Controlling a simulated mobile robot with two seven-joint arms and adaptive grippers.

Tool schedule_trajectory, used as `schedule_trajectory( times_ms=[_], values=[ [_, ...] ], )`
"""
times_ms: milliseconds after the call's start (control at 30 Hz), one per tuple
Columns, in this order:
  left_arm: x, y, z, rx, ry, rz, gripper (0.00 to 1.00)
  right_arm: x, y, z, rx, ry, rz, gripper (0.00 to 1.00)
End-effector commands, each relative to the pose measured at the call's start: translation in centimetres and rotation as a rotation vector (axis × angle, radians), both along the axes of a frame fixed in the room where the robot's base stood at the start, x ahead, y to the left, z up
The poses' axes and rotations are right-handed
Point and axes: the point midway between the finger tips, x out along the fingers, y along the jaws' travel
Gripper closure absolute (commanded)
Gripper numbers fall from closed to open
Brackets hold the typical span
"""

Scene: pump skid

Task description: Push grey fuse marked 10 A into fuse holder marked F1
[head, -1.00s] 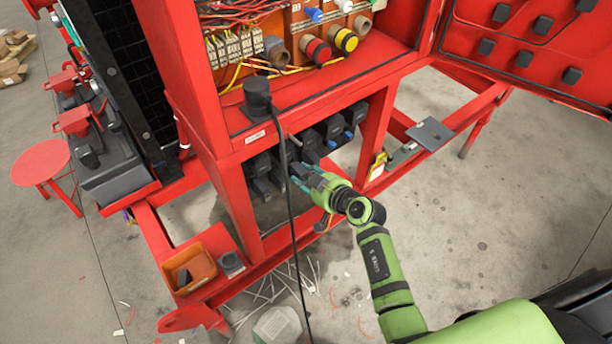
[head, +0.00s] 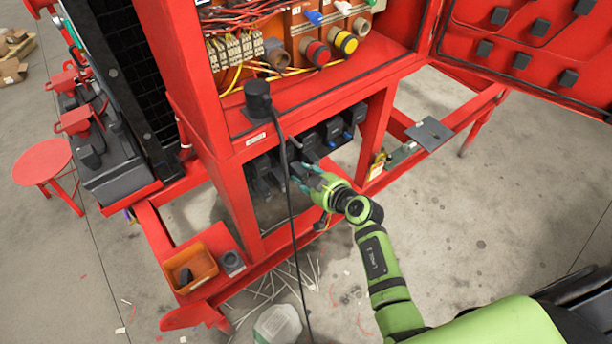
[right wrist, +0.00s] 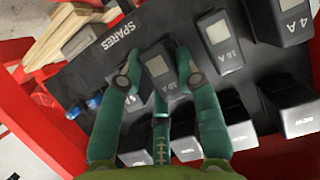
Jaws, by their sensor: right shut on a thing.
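The grey fuse marked 10 A (right wrist: 158,68) stands in the right wrist view on the dark panel lettered SPARES (right wrist: 112,38). My right gripper (right wrist: 155,76) has its teal fingers on both sides of this fuse and is shut on it. In the head view my right gripper (head: 302,178) is at the row of dark blocks low in the red frame, coming from the front right. The fingers hide part of the fuse. I cannot make out a holder marked F1 in either view. My left gripper is not in view.
Fuses marked 16 A (right wrist: 220,40) and 4 A (right wrist: 285,18) stand close on the right, with more dark blocks (right wrist: 292,108) below. A black cable (head: 291,215) hangs just left of my gripper. An orange bin (head: 190,270) is at lower left.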

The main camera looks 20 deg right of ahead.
Motion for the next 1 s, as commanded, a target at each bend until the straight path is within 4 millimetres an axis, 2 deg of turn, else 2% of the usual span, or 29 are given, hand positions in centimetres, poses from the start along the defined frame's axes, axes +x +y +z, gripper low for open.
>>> schedule_trajectory(
  times_ms=[800, 833, 867, 900, 1000],
  values=[
    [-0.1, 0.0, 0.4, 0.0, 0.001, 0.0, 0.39, 1.2, 0.4, 0.1, 0.001, -0.001, 0.0, 1.0],
    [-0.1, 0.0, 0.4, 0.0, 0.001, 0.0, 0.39, 1.2, 0.4, 0.1, 0.001, -0.001, 0.0, 0.58],
    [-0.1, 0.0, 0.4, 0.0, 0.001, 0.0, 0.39, 1.2, 0.4, 0.1, 0.001, -0.001, 0.0, 0.46],
    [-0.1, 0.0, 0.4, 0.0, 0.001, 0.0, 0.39, 1.2, 0.4, 0.1, 0.001, -0.001, 0.0, 0.39],
    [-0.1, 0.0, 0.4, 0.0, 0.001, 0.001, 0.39, 1.2, 0.4, 0.0, 0.0, -0.001, 0.0, 0.39]
  ],
)
